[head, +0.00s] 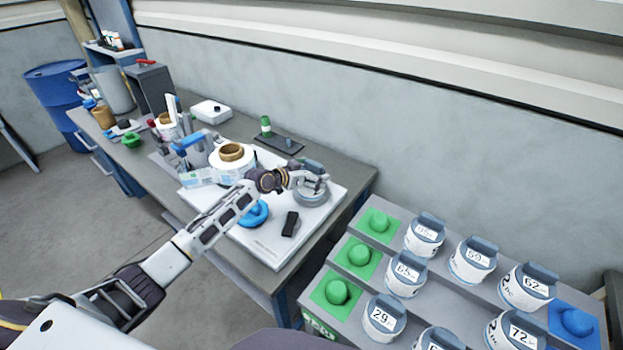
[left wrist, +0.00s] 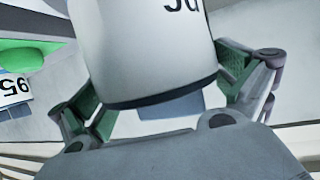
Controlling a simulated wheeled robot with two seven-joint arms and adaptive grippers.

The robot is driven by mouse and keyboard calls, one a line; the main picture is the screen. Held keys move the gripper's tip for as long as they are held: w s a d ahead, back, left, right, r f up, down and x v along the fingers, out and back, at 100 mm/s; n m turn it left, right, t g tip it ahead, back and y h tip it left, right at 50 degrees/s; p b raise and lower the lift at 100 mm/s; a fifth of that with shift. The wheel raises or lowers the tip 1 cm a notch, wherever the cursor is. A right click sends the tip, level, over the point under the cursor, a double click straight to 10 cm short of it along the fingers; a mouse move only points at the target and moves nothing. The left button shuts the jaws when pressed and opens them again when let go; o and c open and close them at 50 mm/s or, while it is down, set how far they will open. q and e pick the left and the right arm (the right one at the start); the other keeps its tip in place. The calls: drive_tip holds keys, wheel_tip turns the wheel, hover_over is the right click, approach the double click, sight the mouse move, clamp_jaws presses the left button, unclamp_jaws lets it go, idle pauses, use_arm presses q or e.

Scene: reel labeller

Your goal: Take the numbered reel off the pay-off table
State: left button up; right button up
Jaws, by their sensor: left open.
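In the left wrist view a white reel (left wrist: 150,55) with dark printed characters, partly cut off, stands between the two green-padded fingers of my left gripper (left wrist: 160,84). The fingers are apart, one on each side of the reel; I cannot tell whether either touches it. In the head view my left gripper (head: 303,178) is over the right part of the white labeller base plate (head: 265,240), at a grey round piece (head: 312,194). The gripper partly hides that piece, so I cannot tell reel from pay-off table there. My right gripper is not in view.
A large white roll with a brown core (head: 233,160), a blue round part (head: 254,214) and a black block (head: 290,223) are on the labeller. A stepped rack (head: 480,285) at right holds several numbered white reels and green knobs (head: 359,254). The wall (head: 420,130) is behind.

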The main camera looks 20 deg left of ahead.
use_arm(q)
drive_tip(key=shift+w+d, duration=0.1)
drive_tip(key=shift+c, duration=0.4)
drive_tip(key=c, duration=0.8)
drive_tip(key=shift+r, duration=0.1)
drive_tip(key=shift+w+r, duration=0.1)
drive_tip(key=shift+r, duration=0.4)
drive_tip(key=shift+r+b, duration=0.5)
drive_tip(key=shift+r, duration=3.9)
